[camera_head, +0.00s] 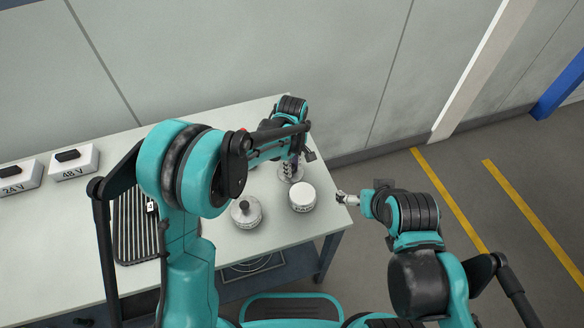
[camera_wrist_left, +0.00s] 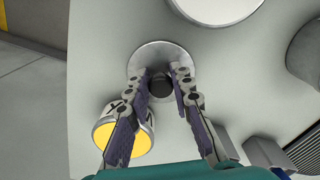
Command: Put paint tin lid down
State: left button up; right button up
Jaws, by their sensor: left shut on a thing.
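The paint tin lid, a round grey metal disc with a dark knob, shows in the left wrist view (camera_wrist_left: 179,54) and, partly covered, in the head view (camera_head: 291,176). My left gripper (camera_head: 290,163) is shut on its knob; the fingers stand on both sides of it in the left wrist view (camera_wrist_left: 165,83). The lid is at the table's right end, behind a white tin (camera_head: 303,197). I cannot tell whether it touches the table. My right gripper (camera_head: 342,198) is past the table's right edge, and its finger opening is too small to tell.
The grey table (camera_head: 275,228) holds another tin with a knobbed top (camera_head: 246,211) and a dark ribbed tray (camera_head: 130,228). A yellow-faced cylinder (camera_wrist_left: 127,138) is close beside the lid. A wall stands behind.

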pick_arm(q)
jog(key=shift+r, duration=0.1)
jog(key=shift+f, duration=0.2)
jog(key=o, duration=1)
jog(key=shift+c, duration=0.2)
jog(key=shift+r, duration=0.1)
